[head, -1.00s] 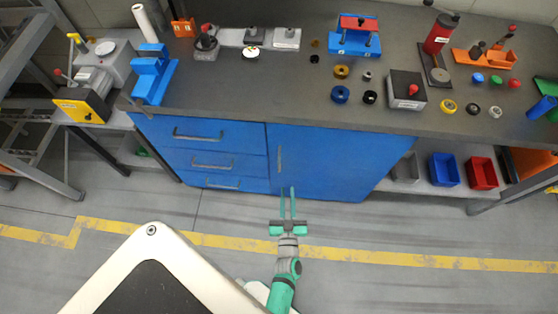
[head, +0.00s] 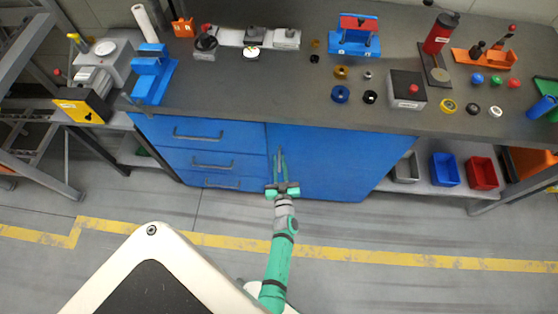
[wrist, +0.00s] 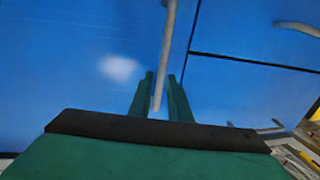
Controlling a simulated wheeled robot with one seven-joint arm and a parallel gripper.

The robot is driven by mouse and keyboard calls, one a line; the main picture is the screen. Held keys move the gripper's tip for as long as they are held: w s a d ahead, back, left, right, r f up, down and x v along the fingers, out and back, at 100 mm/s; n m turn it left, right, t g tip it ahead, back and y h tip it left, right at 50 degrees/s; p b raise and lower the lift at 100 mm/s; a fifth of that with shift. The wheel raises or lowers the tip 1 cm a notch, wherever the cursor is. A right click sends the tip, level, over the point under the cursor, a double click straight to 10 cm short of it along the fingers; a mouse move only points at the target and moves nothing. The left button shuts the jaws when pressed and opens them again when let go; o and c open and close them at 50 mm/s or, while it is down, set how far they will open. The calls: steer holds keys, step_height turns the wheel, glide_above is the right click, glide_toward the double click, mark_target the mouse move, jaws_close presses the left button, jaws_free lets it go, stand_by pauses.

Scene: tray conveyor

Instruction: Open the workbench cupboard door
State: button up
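The blue workbench cupboard door (head: 335,160) is shut and flat, right of the drawers. Its upright grey bar handle (wrist: 170,35) is near the door's left edge in the head view, where the fingers largely cover it. My gripper (head: 280,154) is in front of the handle with its two green fingers apart. In the wrist view the handle's end lies between the fingers of my gripper (wrist: 162,85), with a gap visible beside it. I cannot tell whether either finger touches the bar.
Blue drawers (head: 212,158) with bar handles are left of the door. The dark worktop (head: 290,100) juts above and holds several parts and fixtures. A shelf on the right bears a blue bin (head: 444,170) and a red bin (head: 482,173). The floor in front is clear.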

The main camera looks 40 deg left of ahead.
steer(key=shift+w+a, duration=0.35)
jaws_close()
steer(key=shift+s, duration=0.1)
